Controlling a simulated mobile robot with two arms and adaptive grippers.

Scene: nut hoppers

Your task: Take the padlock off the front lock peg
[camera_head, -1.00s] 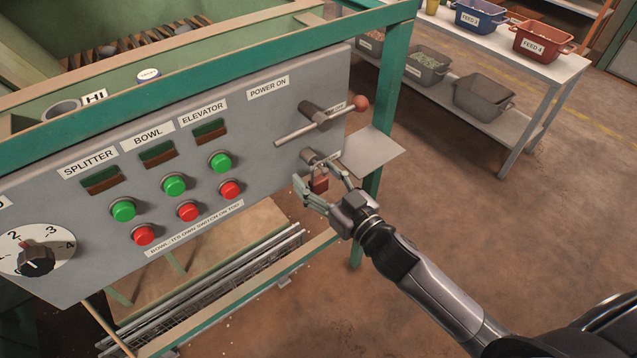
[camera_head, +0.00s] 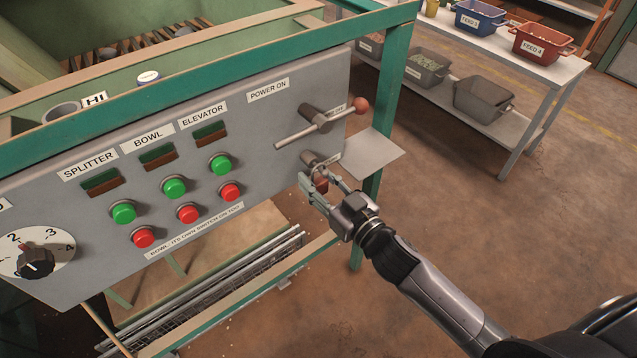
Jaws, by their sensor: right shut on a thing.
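The small red padlock (camera_head: 321,184) is at the lower right of the grey control panel, between the fingers of my right gripper (camera_head: 320,187). The right gripper is shut on it. The lock peg (camera_head: 311,160) sticks out of the panel just above the padlock. The shackle is small and partly hidden by the fingers, so I cannot tell whether it is still around the peg. My left gripper is not in view.
A lever with a red knob (camera_head: 361,104) juts out above the peg. A small grey shelf plate (camera_head: 373,153) is right of the padlock, by the green frame post (camera_head: 391,95). Green and red buttons are on the panel (camera_head: 250,130). Open floor lies to the right.

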